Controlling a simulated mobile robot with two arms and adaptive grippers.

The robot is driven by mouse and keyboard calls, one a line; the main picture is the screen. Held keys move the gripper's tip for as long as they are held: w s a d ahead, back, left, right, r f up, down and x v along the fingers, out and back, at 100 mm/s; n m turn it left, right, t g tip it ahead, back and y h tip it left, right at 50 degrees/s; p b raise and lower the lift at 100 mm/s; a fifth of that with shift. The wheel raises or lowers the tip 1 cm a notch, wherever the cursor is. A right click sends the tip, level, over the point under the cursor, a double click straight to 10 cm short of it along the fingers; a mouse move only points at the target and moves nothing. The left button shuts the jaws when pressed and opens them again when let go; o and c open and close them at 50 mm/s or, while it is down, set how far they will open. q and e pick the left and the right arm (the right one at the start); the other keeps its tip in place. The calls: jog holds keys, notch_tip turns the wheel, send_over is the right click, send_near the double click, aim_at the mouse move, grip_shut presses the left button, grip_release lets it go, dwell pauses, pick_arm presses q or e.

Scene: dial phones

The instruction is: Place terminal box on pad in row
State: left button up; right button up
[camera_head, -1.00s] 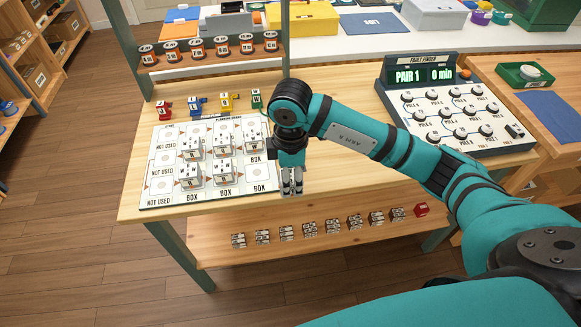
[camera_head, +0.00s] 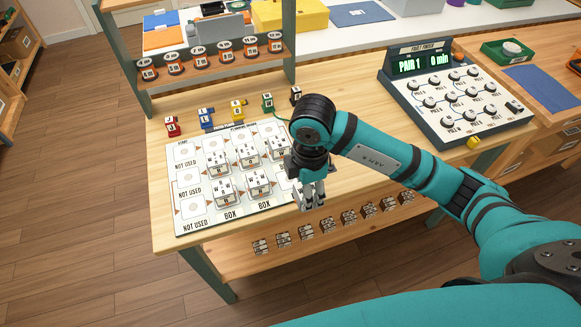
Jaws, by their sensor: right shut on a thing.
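The white board (camera_head: 203,222) lies on the workbench with labelled pads. My right gripper (camera_head: 313,203) points down at the board's right edge, beside the pad right of that box, which my wrist partly covers. It is shut on what seems to be a terminal box, mostly hidden by the fingers. My left gripper is out of view.
Several terminal boxes (camera_head: 306,231) line the lower shelf (camera_head: 285,258). Coloured plugs (camera_head: 207,119) stand behind the board, below a rack of orange spools (camera_head: 176,65). The fault finder (camera_head: 450,98) stands on the right; bench between it and my arm is clear.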

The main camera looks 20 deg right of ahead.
jog(key=w, duration=0.4)
jog(key=w+p, duration=0.1)
jog(key=w, duration=0.2)
jog(key=shift+a+f, duration=0.15)
jog(key=shift+a, duration=0.25)
jog(key=w, duration=0.2)
jog(key=shift+w+f, duration=0.3)
jog(key=shift+f, duration=0.25)
notch_tip(320, 180, down, 2)
jog(key=shift+s+f+p, duration=0.1)
jog(key=shift+p, duration=0.55)
jog(key=shift+f, duration=0.6)
jog(key=o, duration=0.9)
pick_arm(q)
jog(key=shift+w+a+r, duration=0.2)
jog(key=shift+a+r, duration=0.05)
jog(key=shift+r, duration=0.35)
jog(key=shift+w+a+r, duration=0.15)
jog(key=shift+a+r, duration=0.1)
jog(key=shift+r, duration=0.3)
pick_arm(e)
jog(key=shift+o, duration=1.4)
